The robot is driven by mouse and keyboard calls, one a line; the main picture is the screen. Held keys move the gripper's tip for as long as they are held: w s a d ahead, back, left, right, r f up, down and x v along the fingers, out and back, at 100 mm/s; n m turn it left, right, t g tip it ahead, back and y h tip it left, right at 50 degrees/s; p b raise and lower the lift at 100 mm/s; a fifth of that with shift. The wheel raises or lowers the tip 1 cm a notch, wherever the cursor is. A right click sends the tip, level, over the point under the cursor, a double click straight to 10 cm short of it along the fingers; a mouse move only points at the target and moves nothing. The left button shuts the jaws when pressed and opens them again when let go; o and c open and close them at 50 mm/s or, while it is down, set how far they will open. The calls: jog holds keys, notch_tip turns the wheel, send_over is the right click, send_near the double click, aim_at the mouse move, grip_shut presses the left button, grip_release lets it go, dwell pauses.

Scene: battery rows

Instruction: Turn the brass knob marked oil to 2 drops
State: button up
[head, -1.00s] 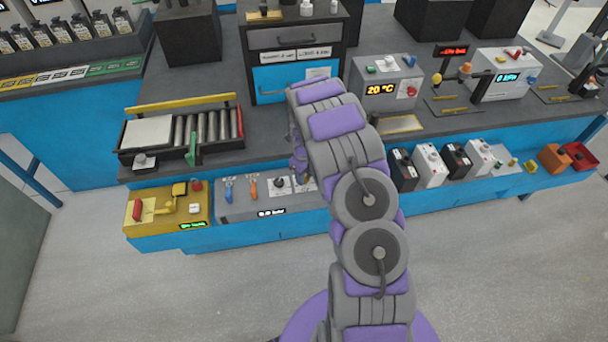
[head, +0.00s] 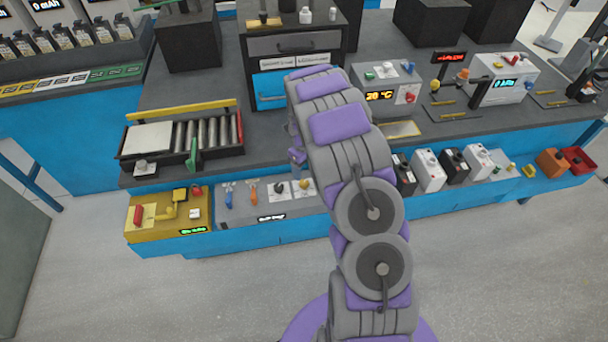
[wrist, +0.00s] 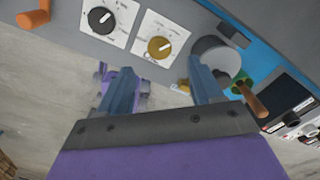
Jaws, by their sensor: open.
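The brass knob (wrist: 159,47) shows in the wrist view on a white dial plate (wrist: 146,29), on the front panel of a grey unit. The marks around it are too small to read. My gripper (wrist: 162,84) is open, its two blue-grey fingers apart and empty. In that picture the knob lies just beyond the fingertips, between their lines; I cannot tell the distance in depth. In the head view the grey unit (head: 242,201) sits low on the bench front, and the white dial plate (head: 303,190) shows partly beside my arm. My fingers are hidden there.
A black knob (wrist: 101,18) on its own white plate sits left of the brass one, with an orange lever (wrist: 33,17) further left. A grey round part (wrist: 215,62) and a brown handle (wrist: 252,100) are at right. A yellow unit (head: 150,218) stands left of the grey unit.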

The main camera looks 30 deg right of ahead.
notch_tip(320, 180, up, 10)
jog(key=p, duration=0.1)
jog(key=shift+d, duration=0.1)
dwell(0.3)
